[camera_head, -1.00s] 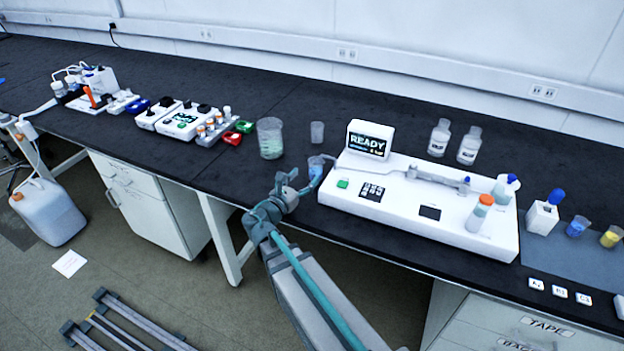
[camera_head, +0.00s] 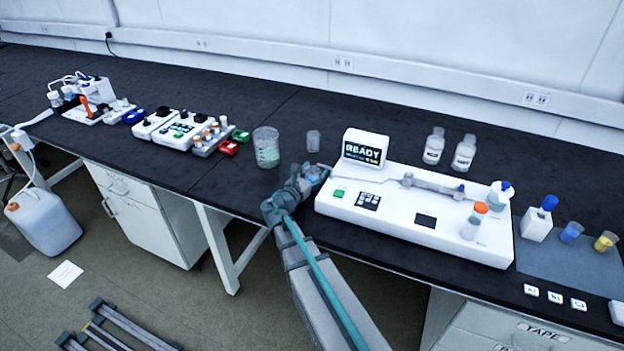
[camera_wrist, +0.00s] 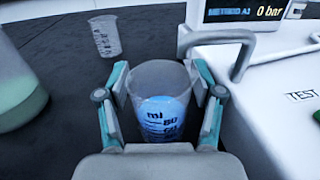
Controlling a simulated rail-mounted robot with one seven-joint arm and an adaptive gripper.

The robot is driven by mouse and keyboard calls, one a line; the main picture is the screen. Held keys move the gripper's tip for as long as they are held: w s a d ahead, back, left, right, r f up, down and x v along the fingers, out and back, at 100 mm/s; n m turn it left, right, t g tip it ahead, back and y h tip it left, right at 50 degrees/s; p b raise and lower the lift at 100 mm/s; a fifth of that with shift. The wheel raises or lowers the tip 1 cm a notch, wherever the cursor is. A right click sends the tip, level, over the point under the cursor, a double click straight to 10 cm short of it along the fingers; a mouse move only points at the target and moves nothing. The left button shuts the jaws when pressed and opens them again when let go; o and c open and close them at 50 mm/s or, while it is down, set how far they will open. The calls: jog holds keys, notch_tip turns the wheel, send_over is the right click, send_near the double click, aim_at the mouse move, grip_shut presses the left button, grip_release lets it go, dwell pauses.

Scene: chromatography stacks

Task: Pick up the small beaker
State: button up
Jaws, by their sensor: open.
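A small clear beaker (camera_wrist: 158,98) with blue liquid and dark volume marks stands upright between the fingers of my gripper (camera_wrist: 161,78) in the wrist view. The gripper is open, with one teal-and-grey finger on each side of the beaker. I cannot tell whether either finger touches the glass. In the head view my gripper (camera_head: 309,172) is at the left end of the white instrument and largely hides this beaker. Another small, empty beaker (camera_head: 313,141) stands behind it, also visible in the wrist view (camera_wrist: 104,38).
A larger beaker (camera_head: 266,150) with green contents stands left of my gripper. The white instrument (camera_head: 400,222) with a READY screen is close on the right, and its bent tube (camera_wrist: 243,58) passes near the right finger. Two bottles (camera_head: 464,153) stand behind the instrument.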

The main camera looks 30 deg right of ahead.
jog(key=shift+w+d, duration=0.3)
jog(key=shift+d, duration=0.15)
jog(key=c, duration=1.1)
grip_shut()
